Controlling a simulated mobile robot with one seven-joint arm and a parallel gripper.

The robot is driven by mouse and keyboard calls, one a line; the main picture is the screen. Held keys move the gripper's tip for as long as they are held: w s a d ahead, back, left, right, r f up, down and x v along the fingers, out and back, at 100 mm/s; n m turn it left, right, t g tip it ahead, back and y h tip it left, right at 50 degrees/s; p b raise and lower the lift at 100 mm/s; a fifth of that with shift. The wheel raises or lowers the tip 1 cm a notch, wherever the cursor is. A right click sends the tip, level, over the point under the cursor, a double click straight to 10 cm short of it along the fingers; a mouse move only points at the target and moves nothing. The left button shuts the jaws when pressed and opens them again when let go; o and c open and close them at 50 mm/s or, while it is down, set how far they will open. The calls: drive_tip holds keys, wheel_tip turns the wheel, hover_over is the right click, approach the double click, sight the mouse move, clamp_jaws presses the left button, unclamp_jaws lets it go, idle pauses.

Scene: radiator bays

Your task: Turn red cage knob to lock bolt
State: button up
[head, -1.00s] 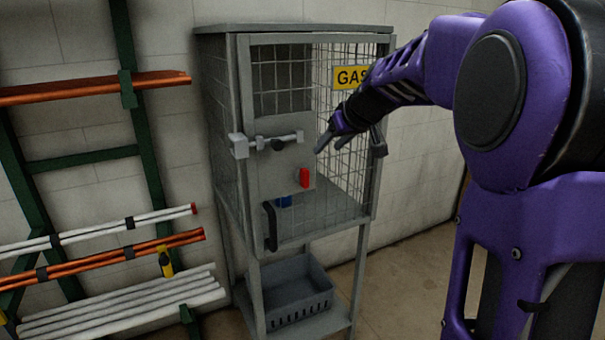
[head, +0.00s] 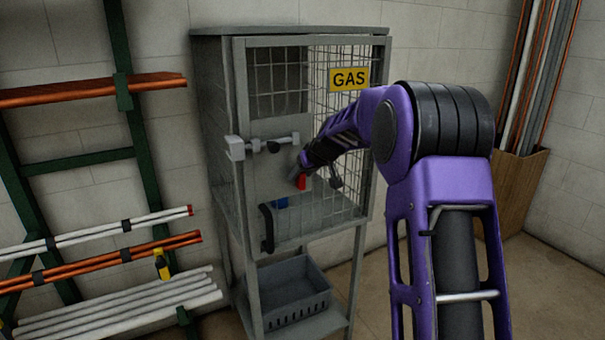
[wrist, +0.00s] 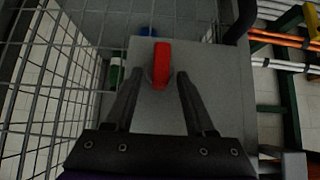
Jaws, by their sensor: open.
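The red knob (head: 302,182) is on the grey plate of the gas cage (head: 340,226) door. In the wrist view the red knob (wrist: 161,66) stands as an upright bar, just ahead of and between my open fingers. My gripper (head: 297,172) is at the knob in the head view; the wrist view shows my gripper's fingers (wrist: 155,80) apart on both sides of the knob, with gaps. The bolt (head: 272,145) lies horizontally across the plate above the knob, reaching the bracket (head: 235,148) at the left frame post. Whether the fingers touch the knob cannot be told.
A black door handle (head: 268,228) is below left of the knob. Wire mesh (wrist: 60,90) runs close beside my gripper. A grey crate (head: 290,292) sits on the lower shelf. A pipe rack (head: 110,230) stands at left, a wooden bin (head: 520,190) at right.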

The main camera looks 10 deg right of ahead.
clamp_jaws()
idle(0.3)
